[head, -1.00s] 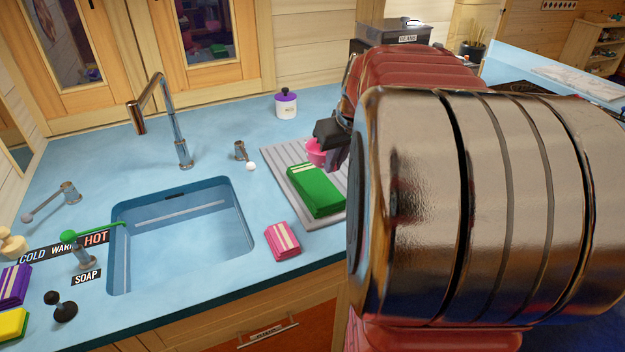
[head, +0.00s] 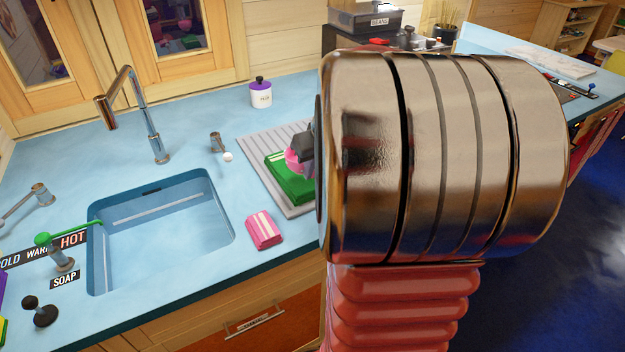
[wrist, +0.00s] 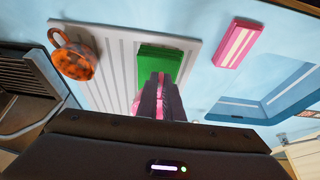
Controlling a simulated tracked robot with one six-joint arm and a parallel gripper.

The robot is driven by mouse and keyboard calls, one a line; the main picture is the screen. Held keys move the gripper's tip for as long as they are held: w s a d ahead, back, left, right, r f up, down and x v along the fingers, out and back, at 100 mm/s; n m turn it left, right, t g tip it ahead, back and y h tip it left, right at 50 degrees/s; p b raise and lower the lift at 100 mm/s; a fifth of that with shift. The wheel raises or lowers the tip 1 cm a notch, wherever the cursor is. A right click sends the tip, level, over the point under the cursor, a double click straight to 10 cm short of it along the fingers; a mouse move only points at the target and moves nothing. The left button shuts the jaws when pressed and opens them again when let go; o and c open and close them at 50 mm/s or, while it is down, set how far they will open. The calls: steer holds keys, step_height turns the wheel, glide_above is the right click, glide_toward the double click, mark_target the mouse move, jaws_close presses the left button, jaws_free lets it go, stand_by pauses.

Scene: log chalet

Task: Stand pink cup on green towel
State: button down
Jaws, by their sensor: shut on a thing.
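The pink cup (head: 294,160) shows only in part in the head view, at my gripper (head: 306,147), over the green towel (head: 288,184). My arm hides the rest of it. My gripper is shut on the cup; in the wrist view, a little pink shows around the dark fingers (wrist: 160,97). The green towel lies folded on the grey ribbed drainboard (head: 255,150) and shows beyond the fingers in the wrist view (wrist: 162,62). I cannot tell whether the cup touches the towel.
An orange-brown mottled mug (wrist: 75,60) stands on the drainboard in the wrist view. A folded pink towel (head: 264,230) lies between the sink (head: 165,235) and the drainboard. A small metal cup (head: 217,142), a white ball (head: 228,157) and a purple-lidded jar (head: 260,93) stand behind.

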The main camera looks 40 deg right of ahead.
steer(key=shift+f, duration=1.85)
steer(key=shift+f, duration=0.1)
steer(key=c, duration=1.9)
jaws_free()
steer(key=v, duration=1.2)
steer(key=shift+a, duration=0.1)
